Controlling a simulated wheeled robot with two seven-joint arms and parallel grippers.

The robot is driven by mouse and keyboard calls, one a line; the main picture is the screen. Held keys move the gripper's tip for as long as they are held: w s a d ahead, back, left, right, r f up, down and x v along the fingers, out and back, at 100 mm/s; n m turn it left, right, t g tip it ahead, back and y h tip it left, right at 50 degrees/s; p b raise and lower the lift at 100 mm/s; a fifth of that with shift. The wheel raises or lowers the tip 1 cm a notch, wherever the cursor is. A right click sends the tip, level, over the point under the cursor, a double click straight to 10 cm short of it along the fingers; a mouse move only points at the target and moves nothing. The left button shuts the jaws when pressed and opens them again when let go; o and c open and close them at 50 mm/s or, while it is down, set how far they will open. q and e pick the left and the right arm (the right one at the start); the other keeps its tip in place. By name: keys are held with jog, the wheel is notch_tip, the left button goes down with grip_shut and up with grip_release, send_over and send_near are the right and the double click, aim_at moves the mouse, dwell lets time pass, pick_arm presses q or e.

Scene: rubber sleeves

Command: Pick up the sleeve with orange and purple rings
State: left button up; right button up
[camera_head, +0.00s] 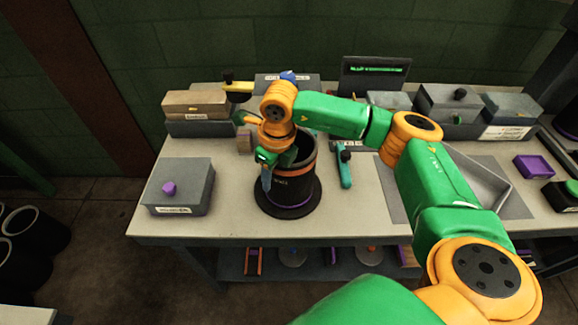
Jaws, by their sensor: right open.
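The black sleeve (297,188) stands upright on the workbench, left of the middle. It has an orange ring near its top rim and a thin purple band low down by its wide base. My right gripper (272,172) points down at the left side of the sleeve's rim. It is open. One finger shows outside, in front of the sleeve's left wall; the other is hidden, so I cannot tell if the wall is between the fingers. My arm covers part of the rim. My left gripper is not in view.
A grey box with a purple knob (178,187) stands left of the sleeve. A teal-handled tool (344,168) lies to its right. A grey tray (490,188) is further right, partly behind my arm. Boxes (198,104) and a dark screen (375,75) line the back.

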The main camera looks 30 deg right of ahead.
grip_shut()
jog(key=shift+w, duration=0.1)
dwell(1.2)
